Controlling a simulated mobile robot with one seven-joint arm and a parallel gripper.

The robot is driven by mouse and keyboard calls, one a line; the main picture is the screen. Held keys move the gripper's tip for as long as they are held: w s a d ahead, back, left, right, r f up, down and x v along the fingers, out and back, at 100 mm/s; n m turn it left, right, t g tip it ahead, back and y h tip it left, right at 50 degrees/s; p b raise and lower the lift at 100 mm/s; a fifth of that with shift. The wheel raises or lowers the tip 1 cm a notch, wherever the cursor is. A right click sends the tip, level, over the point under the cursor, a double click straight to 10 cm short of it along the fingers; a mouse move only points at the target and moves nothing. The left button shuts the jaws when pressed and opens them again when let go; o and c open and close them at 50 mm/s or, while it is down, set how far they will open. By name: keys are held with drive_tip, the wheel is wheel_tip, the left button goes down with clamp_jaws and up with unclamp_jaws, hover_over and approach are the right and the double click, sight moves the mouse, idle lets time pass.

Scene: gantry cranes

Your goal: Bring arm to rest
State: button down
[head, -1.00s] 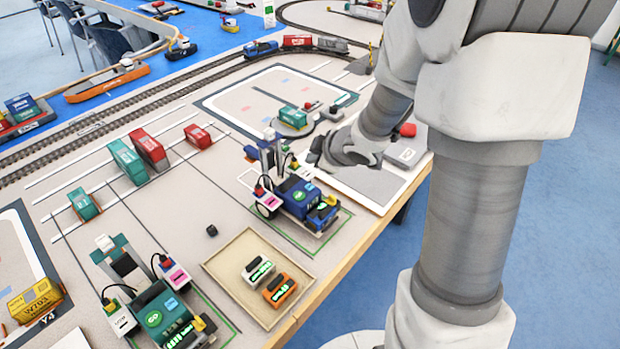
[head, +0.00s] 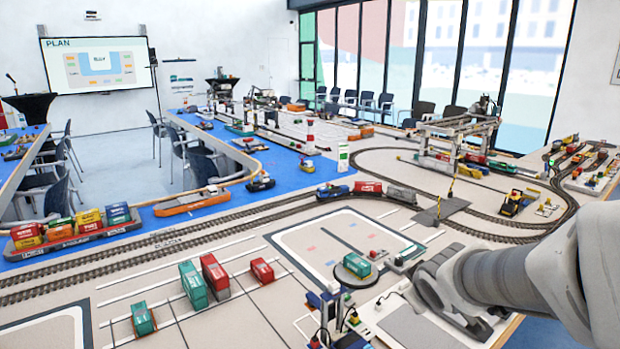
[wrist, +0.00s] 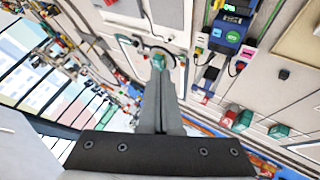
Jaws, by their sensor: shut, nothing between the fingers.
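My gripper (head: 418,288) hangs over the near right part of the model table in the head view, beside the grey pad (head: 420,327). My arm reaches in from the right edge. In the wrist view my gripper's fingers (wrist: 160,75) are together, with nothing held between them. Their tips appear in front of the small green container (wrist: 158,60) on the round turntable. I cannot tell the exact height above the table.
Green (head: 193,285) and red (head: 215,276) containers stand on the lined yard to the left. Rail tracks (head: 150,252) cross behind them. A gantry crane (head: 455,135) stands farther back on the right.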

drive_tip(key=s+a+r+m+g+y+p, duration=0.1)
drive_tip(key=s+a+r+m, duration=0.2)
drive_tip(key=s, duration=0.6)
drive_tip(key=s+a+r+m+g+p, duration=0.1)
drive_tip(key=s+a+r+m+g, duration=0.1)
drive_tip(key=s, duration=0.8)
wheel_tip(320, 180, up, 3)
drive_tip(key=shift+s+a+f+m+y+p, duration=0.2)
drive_tip(key=shift+a+m+y+p, duration=0.15)
drive_tip(key=shift+a+m, duration=0.2)
drive_tip(key=shift+d, duration=0.1)
